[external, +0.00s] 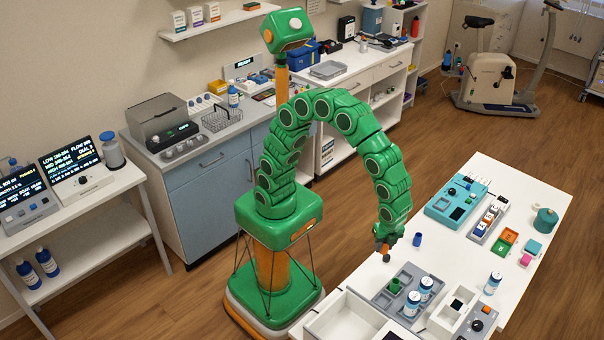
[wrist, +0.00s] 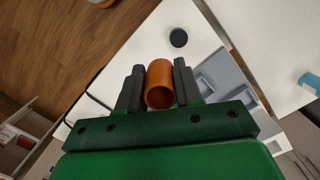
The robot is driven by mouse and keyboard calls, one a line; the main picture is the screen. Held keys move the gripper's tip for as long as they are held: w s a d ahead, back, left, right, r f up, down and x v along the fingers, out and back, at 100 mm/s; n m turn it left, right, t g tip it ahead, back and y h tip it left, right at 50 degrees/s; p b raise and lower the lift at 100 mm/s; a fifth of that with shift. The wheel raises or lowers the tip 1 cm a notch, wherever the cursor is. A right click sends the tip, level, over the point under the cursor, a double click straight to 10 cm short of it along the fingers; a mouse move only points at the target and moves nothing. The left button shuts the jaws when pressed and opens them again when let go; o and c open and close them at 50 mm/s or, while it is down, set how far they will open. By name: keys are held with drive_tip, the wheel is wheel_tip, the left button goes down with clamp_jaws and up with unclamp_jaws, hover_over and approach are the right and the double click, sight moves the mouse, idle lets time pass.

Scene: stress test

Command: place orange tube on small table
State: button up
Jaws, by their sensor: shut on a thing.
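My gripper (external: 383,249) is shut on the orange tube (wrist: 160,82). In the wrist view the tube sits between the two dark fingers (wrist: 158,88), with its open end facing the camera. In the external view my gripper is over the left edge of a white table (external: 465,238), and the tube is small and partly hidden there. Whether the tube touches anything below cannot be told. Which surface is the small table is not clear; a lower white table (external: 85,225) also stands at the far left.
A blue cylinder (external: 417,239) stands just right of my gripper. A grey tray (external: 407,274) with a green cup (external: 394,286) and blue-white bottles (external: 425,286) lies in front. A teal device (external: 457,204) is farther back. The table's middle has bare room.

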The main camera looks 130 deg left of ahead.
hover_over(389, 270)
drive_tip(key=shift+f, duration=2.25)
drive_tip(key=shift+w+f, duration=0.1)
drive_tip(key=shift+f, duration=1.55)
drive_tip(key=shift+f, duration=0.1)
drive_tip(key=o, duration=0.8)
drive_tip(key=r, duration=0.8)
drive_tip(key=w+d+r, duration=0.1)
drive_tip(key=r, duration=0.3)
drive_tip(key=shift+w+r, duration=0.1)
